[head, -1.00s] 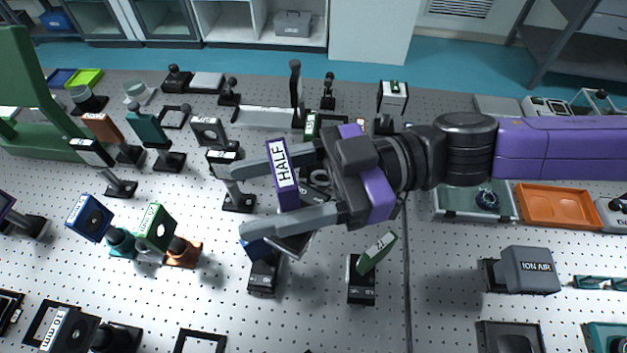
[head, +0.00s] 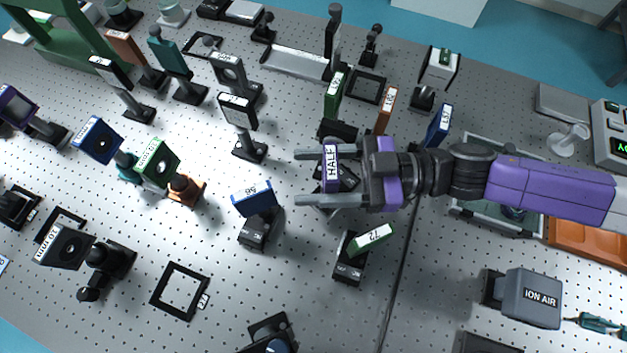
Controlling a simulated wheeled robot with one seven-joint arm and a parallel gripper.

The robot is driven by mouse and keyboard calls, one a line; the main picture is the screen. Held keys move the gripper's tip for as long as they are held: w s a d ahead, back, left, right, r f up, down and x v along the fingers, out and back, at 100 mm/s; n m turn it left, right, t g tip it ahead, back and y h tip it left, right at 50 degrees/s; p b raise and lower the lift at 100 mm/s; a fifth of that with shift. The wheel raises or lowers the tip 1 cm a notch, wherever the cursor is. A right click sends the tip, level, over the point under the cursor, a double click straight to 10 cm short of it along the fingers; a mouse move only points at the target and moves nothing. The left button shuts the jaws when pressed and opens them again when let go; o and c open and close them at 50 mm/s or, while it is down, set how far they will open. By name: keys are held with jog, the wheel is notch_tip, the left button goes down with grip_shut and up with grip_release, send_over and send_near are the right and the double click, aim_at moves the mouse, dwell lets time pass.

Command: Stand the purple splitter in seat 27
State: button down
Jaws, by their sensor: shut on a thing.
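The purple splitter (head: 331,168), with a white label reading HALF, is held upright between the fingers of my gripper (head: 300,178). The gripper is shut on it, above the table right of the middle, with its fingers pointing left. Seat 27 cannot be picked out, as the small tags are too small to read. An empty black square frame with a tag (head: 179,291) lies flat at the front.
Below and near my gripper stand a blue mount (head: 254,199) and a green-topped mount marked 72 (head: 371,239). A green mount (head: 333,93), an orange one (head: 385,110) and a blue one (head: 438,124) stand behind it. The perforated table (head: 225,255) has bare room at the front.

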jog(key=shift+f, duration=2.25)
jog(key=shift+c, duration=2.2)
grip_release()
